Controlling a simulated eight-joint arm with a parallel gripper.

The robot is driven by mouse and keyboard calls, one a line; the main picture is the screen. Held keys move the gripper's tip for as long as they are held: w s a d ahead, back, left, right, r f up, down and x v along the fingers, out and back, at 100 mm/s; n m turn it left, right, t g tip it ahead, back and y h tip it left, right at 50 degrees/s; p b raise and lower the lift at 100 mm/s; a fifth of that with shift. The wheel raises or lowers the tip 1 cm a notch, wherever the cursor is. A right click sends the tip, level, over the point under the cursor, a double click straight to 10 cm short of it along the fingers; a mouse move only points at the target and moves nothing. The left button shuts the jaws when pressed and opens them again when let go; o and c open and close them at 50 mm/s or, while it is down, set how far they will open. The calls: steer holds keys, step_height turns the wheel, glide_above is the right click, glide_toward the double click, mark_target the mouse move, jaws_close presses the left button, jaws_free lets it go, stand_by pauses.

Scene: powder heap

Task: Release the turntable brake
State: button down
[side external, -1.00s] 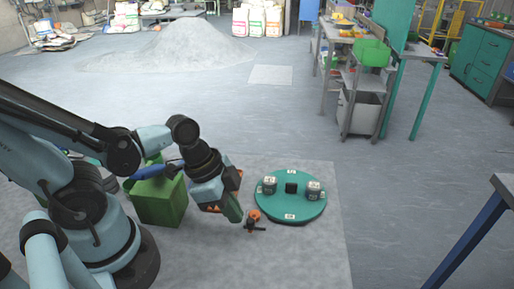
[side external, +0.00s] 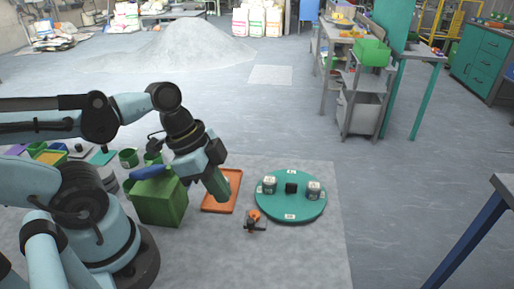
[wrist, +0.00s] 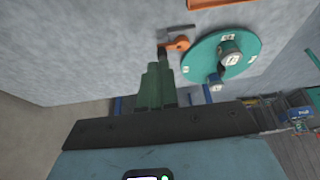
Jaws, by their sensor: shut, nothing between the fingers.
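The green round turntable (side external: 290,212) lies on the floor slab and bears two pale-labelled dark jars and a black block at its middle. It also shows in the wrist view (wrist: 203,62). The brake, an orange piece with a black lever (side external: 254,222), sits at the turntable's left front edge; the wrist view shows its orange part (wrist: 180,43) beyond my fingers. My gripper (side external: 221,196) has green fingers, shut and empty, above and to the left of the brake, apart from it. In the wrist view the fingers (wrist: 157,82) partly cover the brake's near end.
An orange tray (side external: 215,209) lies behind and below my gripper. A green bin (side external: 159,203) with a blue-handled thing on top stands left of it. Green cups stand farther left. The floor right of the turntable is clear.

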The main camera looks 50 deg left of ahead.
mark_target(250, 221)
steer(key=shift+s+a+r, duration=0.1)
steer(key=shift+a+r, duration=0.05)
steer(key=shift+r, duration=0.3)
steer(key=c, duration=1.7)
jaws_free()
steer(key=shift+r, duration=0.2)
steer(key=o, duration=0.5)
steer(key=r, duration=0.1)
steer(key=w+r, duration=0.1)
steer(key=shift+d+r+m, duration=0.25)
steer(key=shift+r+m, duration=0.05)
steer(key=shift+o, duration=0.7)
steer(key=shift+x, duration=5.95)
steer(key=shift+d, duration=0.15)
jaws_close()
